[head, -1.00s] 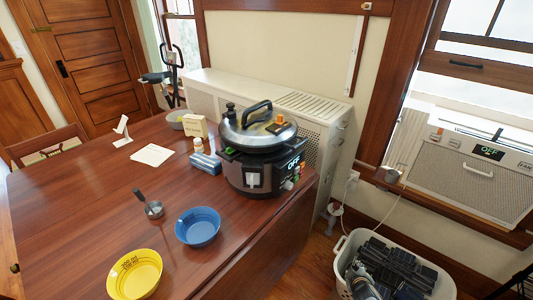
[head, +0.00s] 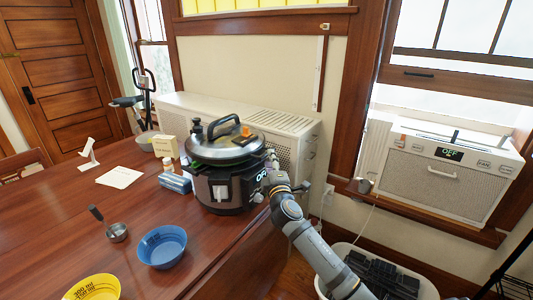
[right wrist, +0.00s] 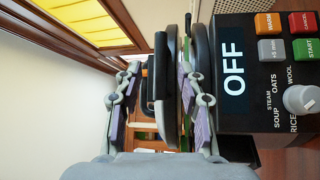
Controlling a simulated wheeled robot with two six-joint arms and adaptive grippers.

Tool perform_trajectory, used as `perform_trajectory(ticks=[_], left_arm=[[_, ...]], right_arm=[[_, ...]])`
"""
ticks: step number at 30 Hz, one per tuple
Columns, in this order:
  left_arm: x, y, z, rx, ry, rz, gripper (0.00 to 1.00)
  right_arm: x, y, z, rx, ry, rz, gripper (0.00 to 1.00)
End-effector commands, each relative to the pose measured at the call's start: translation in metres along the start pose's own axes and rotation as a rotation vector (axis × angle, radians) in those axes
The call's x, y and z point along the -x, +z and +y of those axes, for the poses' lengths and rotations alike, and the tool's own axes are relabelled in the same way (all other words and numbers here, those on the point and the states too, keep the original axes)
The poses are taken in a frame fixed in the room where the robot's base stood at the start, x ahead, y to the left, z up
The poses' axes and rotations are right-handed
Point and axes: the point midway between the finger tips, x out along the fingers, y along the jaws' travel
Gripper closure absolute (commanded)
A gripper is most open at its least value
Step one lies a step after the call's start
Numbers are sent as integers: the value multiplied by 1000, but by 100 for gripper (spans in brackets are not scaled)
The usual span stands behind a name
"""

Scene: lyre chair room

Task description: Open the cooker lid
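The cooker (head: 222,190) is a dark pot with a steel band, standing at the table's far right corner. Its steel lid (head: 213,148), with a black arched handle, sits level on top. My right gripper (head: 272,163) is at the right side of the cooker, at lid height. In the right wrist view the gripper (right wrist: 160,100) is open. Its two fingers are spread on either side of the black handle (right wrist: 160,75) and lid edge, with a gap on the handle side. The cooker's panel (right wrist: 262,75) reads OFF. My left gripper is not in view.
A blue bowl (head: 162,246), a yellow bowl (head: 95,288) and a metal measuring cup (head: 117,232) are on the table (head: 60,240). A blue box (head: 175,182) lies left of the cooker. A radiator cover (head: 295,128) stands behind; a laundry basket (head: 427,285) is below right.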

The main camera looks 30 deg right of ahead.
Motion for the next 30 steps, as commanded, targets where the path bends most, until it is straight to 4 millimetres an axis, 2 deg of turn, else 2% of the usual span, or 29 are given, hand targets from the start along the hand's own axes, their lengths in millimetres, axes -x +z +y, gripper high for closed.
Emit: perform_trajectory(ticks=[3, 7, 12, 18, 27, 30], left_arm=[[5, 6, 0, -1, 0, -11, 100], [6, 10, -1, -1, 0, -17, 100], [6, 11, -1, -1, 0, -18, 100], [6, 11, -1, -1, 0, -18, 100], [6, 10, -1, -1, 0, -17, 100], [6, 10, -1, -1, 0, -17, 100]], right_arm=[[-24, 0, 2, -2, 0, -1, 61], [-40, 0, 0, -1, 0, -1, 61], [-48, 0, -1, 0, -1, 1, 61], [-48, 0, -1, -1, -1, 1, 61], [-48, 0, -1, -1, -1, 0, 100], [-48, 0, -1, -1, -1, 0, 100]])
